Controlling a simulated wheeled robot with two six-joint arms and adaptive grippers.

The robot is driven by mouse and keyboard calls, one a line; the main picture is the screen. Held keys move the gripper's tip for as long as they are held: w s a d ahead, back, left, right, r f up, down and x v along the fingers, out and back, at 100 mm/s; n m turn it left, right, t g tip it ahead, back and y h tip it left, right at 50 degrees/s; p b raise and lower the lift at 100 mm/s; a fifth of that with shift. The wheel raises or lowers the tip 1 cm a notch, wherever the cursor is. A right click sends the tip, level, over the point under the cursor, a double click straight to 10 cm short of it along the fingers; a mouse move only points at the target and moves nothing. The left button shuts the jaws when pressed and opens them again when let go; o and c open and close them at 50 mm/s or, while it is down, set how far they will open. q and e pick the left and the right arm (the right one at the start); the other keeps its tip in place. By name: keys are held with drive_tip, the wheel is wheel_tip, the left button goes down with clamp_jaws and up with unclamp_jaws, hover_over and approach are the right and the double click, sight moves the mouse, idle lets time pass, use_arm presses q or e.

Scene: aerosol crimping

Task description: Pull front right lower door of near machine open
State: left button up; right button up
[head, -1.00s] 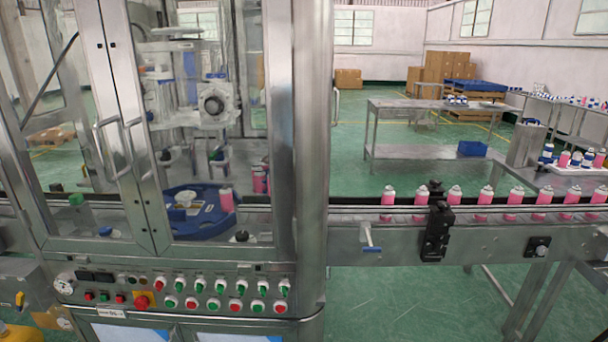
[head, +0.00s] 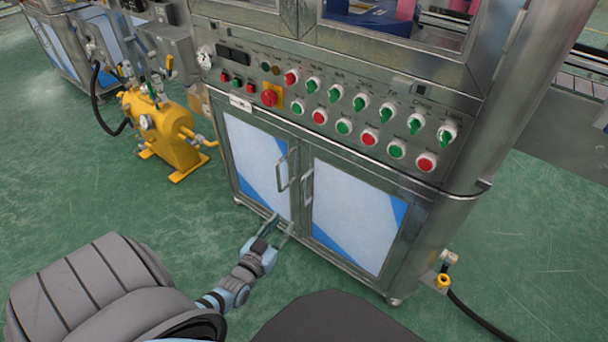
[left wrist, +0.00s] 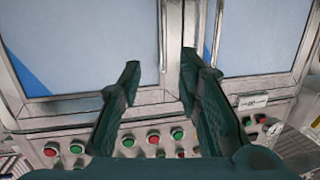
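The near machine's front right lower door (head: 352,212) is a pale panel with a blue corner in a steel frame. It is closed, and its upright bar handle (head: 308,187) is near its left edge. The left lower door (head: 262,160) beside it is also closed, with its own handle (head: 283,170). My left gripper (head: 279,228) is open and empty, low in front of the doors near their meeting edges. The left wrist view appears upside down; the open fingers (left wrist: 160,68) point toward the door seam, and the right door (left wrist: 80,45) fills the left. My right gripper is not in view.
A control panel (head: 330,105) with several buttons and knobs is above the doors. A yellow pump unit (head: 165,130) stands to the left. A pipe fitting with a black hose (head: 475,315) is at the machine's right foot. Green floor in front is mostly clear.

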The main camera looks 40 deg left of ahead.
sight(303, 186)
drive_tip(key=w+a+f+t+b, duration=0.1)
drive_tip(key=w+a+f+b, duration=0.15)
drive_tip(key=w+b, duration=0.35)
use_arm(q)
drive_tip(key=shift+t+y, duration=0.3)
drive_tip(key=shift+t, duration=0.4)
drive_tip(key=x, duration=0.5)
drive_tip(key=r+b+x, duration=0.1)
drive_tip(key=x, duration=0.9)
drive_tip(key=shift+w+a+r, duration=0.15)
drive_tip(key=shift+a+r, duration=0.05)
drive_tip(key=shift+a, duration=0.05)
drive_tip(key=shift+w+r, duration=0.1)
drive_tip(key=shift+w, duration=0.15)
clamp_jaws()
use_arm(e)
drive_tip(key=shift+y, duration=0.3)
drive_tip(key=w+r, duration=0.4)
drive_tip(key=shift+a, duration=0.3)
